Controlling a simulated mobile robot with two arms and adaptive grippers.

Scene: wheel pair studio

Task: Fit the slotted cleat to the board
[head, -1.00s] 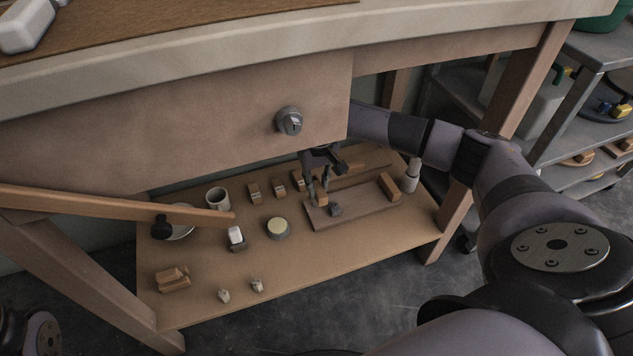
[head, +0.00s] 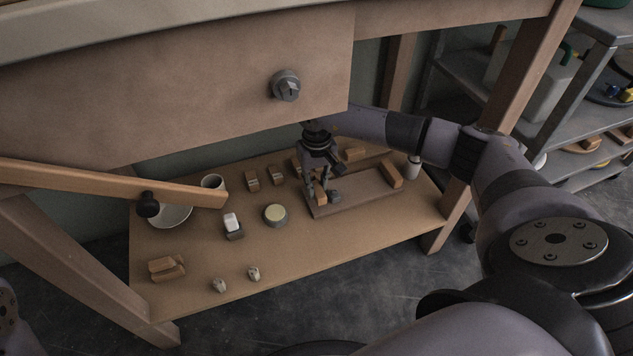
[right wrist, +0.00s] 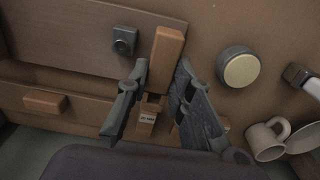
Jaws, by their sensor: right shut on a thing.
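The board (head: 357,191) is a flat dark-brown plank lying on the low shelf, and it shows at the upper left of the right wrist view (right wrist: 60,28). A wooden block (head: 391,173) sits at its right end and a dark knob (head: 335,196) stands near its left end. My right gripper (head: 320,187) points down over the board's left end, shut on the slotted cleat (right wrist: 168,48), a light wooden bar. The cleat (head: 320,198) appears at the board's left edge; I cannot tell whether it touches. My left gripper is out of view.
The tabletop and its front panel with a grey knob (head: 286,85) hang above the shelf. A round tin (head: 276,214), a mug (head: 213,182), a bowl (head: 172,215) and small wooden blocks stand left of the board. A white cylinder (head: 413,167) stands right. The front right shelf is clear.

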